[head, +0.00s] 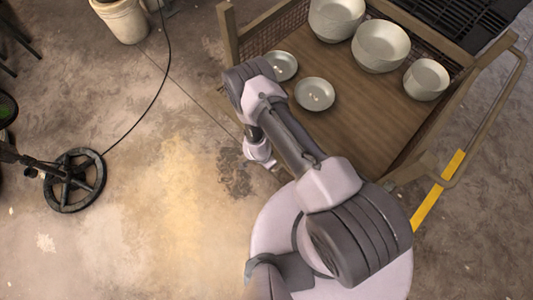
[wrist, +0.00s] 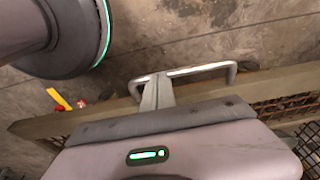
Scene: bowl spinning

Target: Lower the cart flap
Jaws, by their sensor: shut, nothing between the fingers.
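The cart (head: 375,140) has a brown deck and mesh sides and stands at the upper right of the head view. In the wrist view a wooden rail (wrist: 285,82) with dark mesh crosses the picture, and a pale U-shaped handle (wrist: 205,69) stands out from it. I cannot tell for sure that this rail is the flap's edge. My gripper (wrist: 160,80) is shut and empty, its fingers at the left part of the handle. Whether they touch it is unclear. In the head view my gripper (head: 270,163) is low at the cart's near left edge, partly hidden by my arm.
Several pale bowls (head: 381,45) stand on the deck's far side, and two small dishes (head: 315,94) lie nearer. A white bucket (head: 122,18), a black cable and a black handwheel (head: 75,180) are at the left. The floor between is clear. A yellow strip (head: 437,190) is at the right.

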